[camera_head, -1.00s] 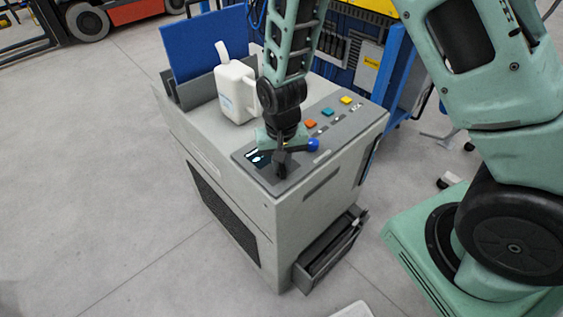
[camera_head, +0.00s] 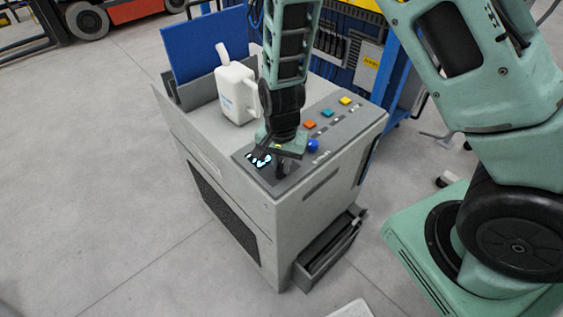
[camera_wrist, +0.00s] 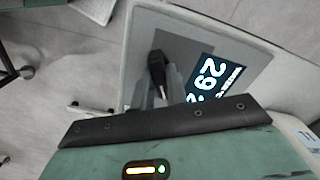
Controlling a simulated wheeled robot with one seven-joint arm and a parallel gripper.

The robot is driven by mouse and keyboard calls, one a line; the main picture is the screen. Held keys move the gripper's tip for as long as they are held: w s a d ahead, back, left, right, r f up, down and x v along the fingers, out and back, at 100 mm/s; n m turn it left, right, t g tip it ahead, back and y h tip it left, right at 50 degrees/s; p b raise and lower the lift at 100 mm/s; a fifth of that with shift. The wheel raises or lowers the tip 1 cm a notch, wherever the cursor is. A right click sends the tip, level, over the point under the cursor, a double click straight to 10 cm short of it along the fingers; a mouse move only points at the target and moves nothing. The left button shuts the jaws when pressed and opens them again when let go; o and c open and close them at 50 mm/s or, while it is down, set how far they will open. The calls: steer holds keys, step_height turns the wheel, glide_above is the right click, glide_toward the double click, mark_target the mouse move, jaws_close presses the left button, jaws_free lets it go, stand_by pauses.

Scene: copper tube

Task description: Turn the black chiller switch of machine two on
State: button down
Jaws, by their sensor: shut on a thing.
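The black chiller switch (camera_wrist: 156,66) sits on a grey plate on the machine's top panel, beside a lit display (camera_wrist: 215,78) with large digits. In the wrist view my gripper (camera_wrist: 162,88) has its grey fingers closed around the switch's near part, and the dark end sticks out beyond them. In the head view my gripper (camera_head: 282,165) points down at the near corner of the panel, just right of the lit display (camera_head: 259,159). The switch is mostly hidden there by the gripper.
A blue knob (camera_head: 312,145) stands close to the right of my gripper. Orange, teal and yellow buttons lie further along the panel. An open grey tray (camera_head: 330,250) sticks out low at the machine's side.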

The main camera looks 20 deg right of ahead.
mark_target(281, 165)
steer(key=c, duration=1.4)
jaws_free()
step_height(281, 165, up, 18)
steer(key=shift+f+b, duration=0.25)
steer(key=shift+b, duration=0.2)
